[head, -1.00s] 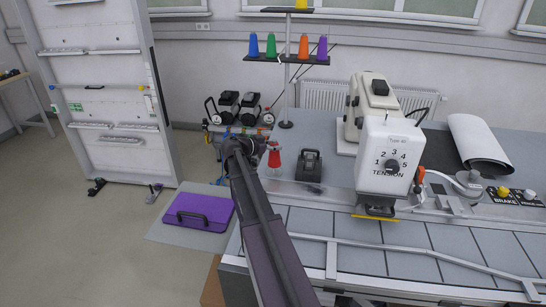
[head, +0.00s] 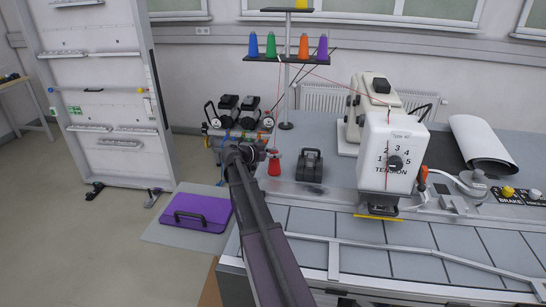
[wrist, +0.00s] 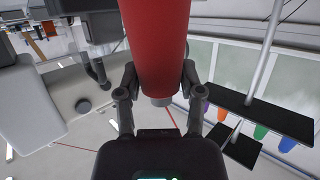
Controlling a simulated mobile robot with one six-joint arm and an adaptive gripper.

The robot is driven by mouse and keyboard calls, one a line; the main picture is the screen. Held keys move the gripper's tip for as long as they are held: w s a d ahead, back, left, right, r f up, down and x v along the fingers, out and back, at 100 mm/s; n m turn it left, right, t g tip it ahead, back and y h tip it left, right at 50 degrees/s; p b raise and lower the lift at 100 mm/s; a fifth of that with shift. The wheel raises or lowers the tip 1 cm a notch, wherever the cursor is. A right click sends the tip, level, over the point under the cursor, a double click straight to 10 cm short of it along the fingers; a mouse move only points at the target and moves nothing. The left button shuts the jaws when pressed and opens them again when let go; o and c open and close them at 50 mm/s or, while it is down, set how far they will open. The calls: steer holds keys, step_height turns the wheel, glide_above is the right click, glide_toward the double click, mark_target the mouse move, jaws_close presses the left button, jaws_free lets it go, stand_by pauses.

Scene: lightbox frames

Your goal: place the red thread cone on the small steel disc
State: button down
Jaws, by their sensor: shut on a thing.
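The red thread cone (head: 274,166) is at my gripper (head: 268,151), at the left end of the workbench in the head view. In the wrist view the red cone (wrist: 155,45) fills the top middle, between the two fingers of my gripper (wrist: 158,84), which is shut on it. A grey tip shows at its near end. In the head view the cone looks upright; whether its base touches the bench is not clear. My arm hides part of the area around it. I cannot pick out the small steel disc with certainty.
A black device (head: 309,166) stands just right of the red cone. The white tension machine (head: 388,150) is further right. A purple case (head: 196,213) lies on a floor mat at left.

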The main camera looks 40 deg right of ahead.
steer(key=shift+c, duration=1.1)
jaws_free()
steer(key=shift+r, duration=0.1)
steer(key=p+v, duration=0.3)
steer(key=v, duration=0.9)
